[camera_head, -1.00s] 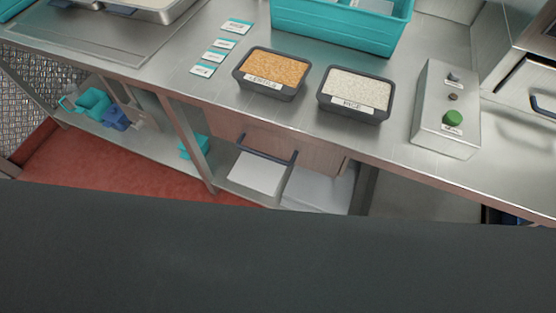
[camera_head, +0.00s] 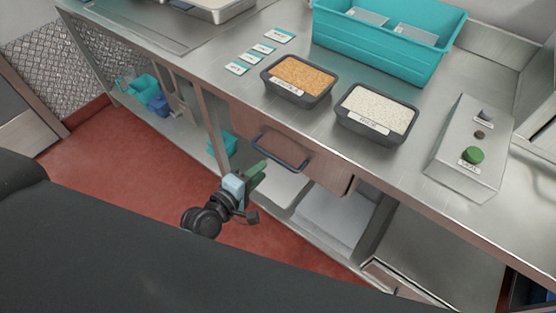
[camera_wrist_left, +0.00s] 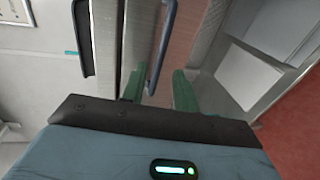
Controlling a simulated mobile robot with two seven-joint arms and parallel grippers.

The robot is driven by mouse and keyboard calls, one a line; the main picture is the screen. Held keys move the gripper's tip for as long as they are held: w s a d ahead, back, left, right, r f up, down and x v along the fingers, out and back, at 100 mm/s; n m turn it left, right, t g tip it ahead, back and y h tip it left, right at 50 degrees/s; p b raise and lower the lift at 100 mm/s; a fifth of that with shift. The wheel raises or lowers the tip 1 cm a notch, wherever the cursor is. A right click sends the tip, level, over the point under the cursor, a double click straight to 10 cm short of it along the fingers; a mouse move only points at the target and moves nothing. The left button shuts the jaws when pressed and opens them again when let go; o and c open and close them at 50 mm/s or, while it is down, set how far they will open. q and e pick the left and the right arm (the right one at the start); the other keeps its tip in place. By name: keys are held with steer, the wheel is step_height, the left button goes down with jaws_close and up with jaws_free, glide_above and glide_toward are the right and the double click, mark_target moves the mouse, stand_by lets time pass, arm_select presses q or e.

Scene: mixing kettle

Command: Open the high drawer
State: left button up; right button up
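The high drawer (camera_head: 325,168) has a brown wood-look front under the counter and looks shut. Its dark bar handle (camera_head: 282,152) runs across the front. My left gripper (camera_head: 257,172) is just in front of and slightly below the handle's left end in the head view. In the left wrist view its two green fingers (camera_wrist_left: 158,90) are apart, with nothing held. The handle (camera_wrist_left: 161,48) shows between and just beyond the fingertips there; whether it touches them I cannot tell. My right gripper is not in view.
On the steel counter (camera_head: 210,55) stand a lentil tub (camera_head: 298,80), a rice tub (camera_head: 377,112), a teal crate (camera_head: 390,35) and a button box (camera_head: 472,150). A lower shelf (camera_head: 340,215) holds white items. Red floor (camera_head: 130,190) lies open in front.

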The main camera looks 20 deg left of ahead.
mark_target(276, 157)
arm_select(q)
steer(key=shift+x, duration=3.85)
jaws_close()
